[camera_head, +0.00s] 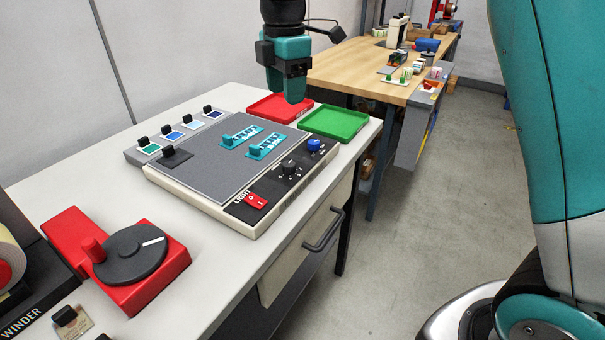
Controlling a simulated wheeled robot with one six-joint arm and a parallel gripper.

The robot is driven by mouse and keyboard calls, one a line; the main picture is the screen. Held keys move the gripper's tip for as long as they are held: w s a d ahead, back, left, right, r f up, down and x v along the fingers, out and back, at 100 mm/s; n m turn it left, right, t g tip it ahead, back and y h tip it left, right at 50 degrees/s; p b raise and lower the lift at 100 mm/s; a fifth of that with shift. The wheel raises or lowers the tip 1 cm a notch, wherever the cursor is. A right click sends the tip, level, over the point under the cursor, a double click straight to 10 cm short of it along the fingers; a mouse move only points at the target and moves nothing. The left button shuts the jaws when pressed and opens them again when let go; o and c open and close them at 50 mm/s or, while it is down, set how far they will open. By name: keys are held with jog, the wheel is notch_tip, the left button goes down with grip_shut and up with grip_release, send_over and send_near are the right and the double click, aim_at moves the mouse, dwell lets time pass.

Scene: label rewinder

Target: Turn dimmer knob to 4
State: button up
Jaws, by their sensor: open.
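The dimmer panel lies along the front right edge of a grey-topped light box (200,158) on the white table. It carries a black knob (289,167) with small markings around it, too small to read. A blue knob (314,145) sits to its right and a red switch (256,201) marked LIGHT to its left. I cannot tell which of the knobs is the dimmer or where it points. My gripper (289,98) hangs above the back of the table, near the red and green trays, apart from the knobs. It is open, and nothing shows between its fingers.
A red tray (258,107) and a green tray (352,123) stand behind the box. A red crank unit (168,270) stands at front left. A wooden workbench (345,66) stands behind.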

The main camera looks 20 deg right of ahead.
jog(key=p, duration=0.1)
send_near(289, 163)
notch_tip(289, 163, down, 10)
jog(key=shift+r, duration=0.25)
jog(key=shift+a, duration=0.1)
jog(key=shift+c, duration=0.2)
jog(key=c, duration=0.9)
